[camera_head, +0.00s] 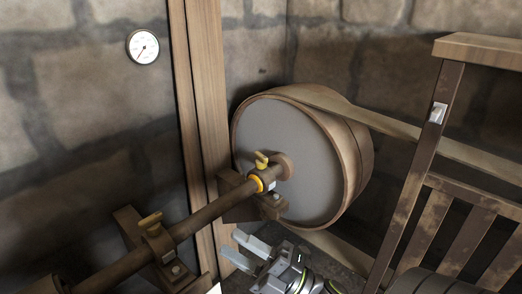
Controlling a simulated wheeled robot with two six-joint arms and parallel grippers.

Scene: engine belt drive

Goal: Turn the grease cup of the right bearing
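The right bearing (240,196) carries the shaft beside the large grey-faced drum. Its yellow grease cup (262,160) stands on top, and a yellow ring shows on the shaft near it. My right gripper (230,244) is below the right bearing, its two pale fingers apart with nothing seen between them. It does not touch the grease cup.
The drum (290,160) carries a belt (380,122) running right. A wooden post (205,90) and a slatted frame (425,150) flank it. A gauge (143,46) hangs on the wall.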

